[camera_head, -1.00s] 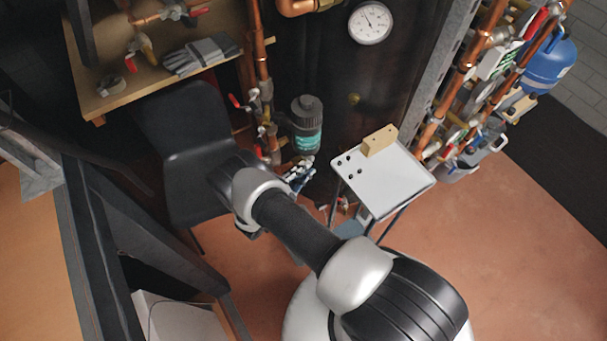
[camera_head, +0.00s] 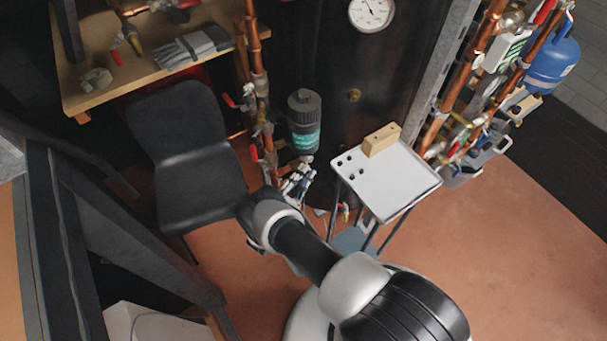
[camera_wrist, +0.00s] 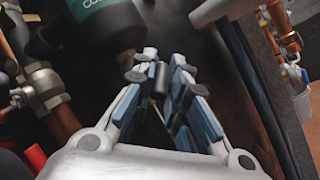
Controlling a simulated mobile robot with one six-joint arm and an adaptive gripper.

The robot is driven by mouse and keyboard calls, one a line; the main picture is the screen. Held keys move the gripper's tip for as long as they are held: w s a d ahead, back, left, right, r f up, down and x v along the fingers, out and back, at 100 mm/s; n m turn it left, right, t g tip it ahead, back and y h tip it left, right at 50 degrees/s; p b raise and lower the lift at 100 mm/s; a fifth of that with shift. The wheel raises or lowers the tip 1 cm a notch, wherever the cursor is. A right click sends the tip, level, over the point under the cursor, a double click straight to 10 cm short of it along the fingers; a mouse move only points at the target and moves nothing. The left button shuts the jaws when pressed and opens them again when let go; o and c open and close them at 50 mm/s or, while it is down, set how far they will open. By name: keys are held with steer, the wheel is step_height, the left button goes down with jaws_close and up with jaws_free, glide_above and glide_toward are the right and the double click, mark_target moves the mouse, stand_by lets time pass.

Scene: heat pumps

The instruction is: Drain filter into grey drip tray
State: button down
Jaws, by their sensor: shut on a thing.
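The filter (camera_head: 305,138), a dark cylinder with a teal label, is mounted upright on the copper pipework. Its lower end (camera_wrist: 118,28) shows at the top of the wrist view. My gripper (camera_head: 300,178) is just below the filter, and its blue-padded fingers (camera_wrist: 163,64) are closed around a small dark cylindrical piece (camera_wrist: 162,80). I cannot tell whether this piece is joined to the filter. A light grey tray (camera_head: 385,190) tops a stand to the right. A blue-grey surface (camera_head: 350,240) shows low under it; I cannot tell which is the drip tray.
Red-handled valves (camera_head: 230,100) sit on the pipes left of the filter. A black chair (camera_head: 190,150) stands left of my arm. A wooden block (camera_head: 381,139) lies on the light grey tray. Gloves (camera_head: 190,48) lie on the bench. The floor at right is clear.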

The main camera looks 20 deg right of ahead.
steer(key=shift+f, duration=0.1)
steer(key=c, duration=1.9)
jaws_free()
steer(key=shift+a, duration=0.1)
steer(key=v, duration=0.7)
steer(key=shift+s, duration=0.1)
